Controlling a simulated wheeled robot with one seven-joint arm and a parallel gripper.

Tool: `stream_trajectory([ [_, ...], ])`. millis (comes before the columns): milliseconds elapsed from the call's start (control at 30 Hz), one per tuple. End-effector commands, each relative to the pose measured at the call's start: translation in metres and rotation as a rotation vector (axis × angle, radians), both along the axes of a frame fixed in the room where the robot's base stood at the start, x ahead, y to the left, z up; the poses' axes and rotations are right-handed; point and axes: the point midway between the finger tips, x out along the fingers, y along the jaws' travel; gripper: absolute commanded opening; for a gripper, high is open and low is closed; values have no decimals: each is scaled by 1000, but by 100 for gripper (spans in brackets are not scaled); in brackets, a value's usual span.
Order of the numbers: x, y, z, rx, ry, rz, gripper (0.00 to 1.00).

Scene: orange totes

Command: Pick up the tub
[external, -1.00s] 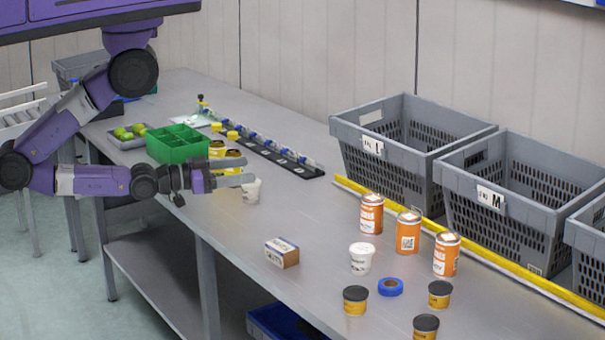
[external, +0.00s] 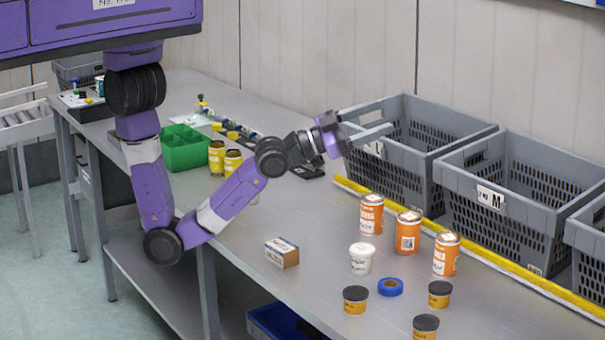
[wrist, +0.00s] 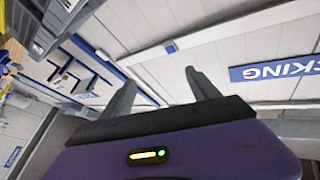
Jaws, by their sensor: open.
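A white tub (external: 361,259) with a lid stands upright on the grey table, left of the orange cans. Small tubs with black lids (external: 355,300) stand near the front. Which one is the task's tub I cannot tell. My gripper (external: 383,118) is raised over the back of the table, in front of the left grey crate, well apart from these tubs. Its fingers are spread and empty. In the wrist view my gripper (wrist: 160,80) shows two separated fingers against wall and ceiling, with no tub between them. Another white tub by the yellow cans is mostly hidden behind my arm.
Grey crates (external: 455,158) line the back right behind a yellow strip (external: 480,258). Orange cans (external: 371,214), a small box (external: 282,253) and blue tape (external: 390,287) stand on the table. A green bin (external: 185,148) and yellow cans (external: 216,157) are at left.

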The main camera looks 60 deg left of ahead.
Motion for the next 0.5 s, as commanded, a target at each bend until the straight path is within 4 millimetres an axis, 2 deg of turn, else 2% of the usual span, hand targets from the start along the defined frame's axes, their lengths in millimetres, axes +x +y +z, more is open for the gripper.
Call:
stream_trajectory([
  [33, 1, -15, 4, -19, 31, 3, 70],
  [133, 5, -38, 4, -28, 114, 25, 70],
  [267, 4, -67, -9, -21, 261, 42, 70],
  [367, -5, -92, -30, 5, 402, 41, 70],
  [500, -31, -126, -74, 77, 633, 17, 70],
])
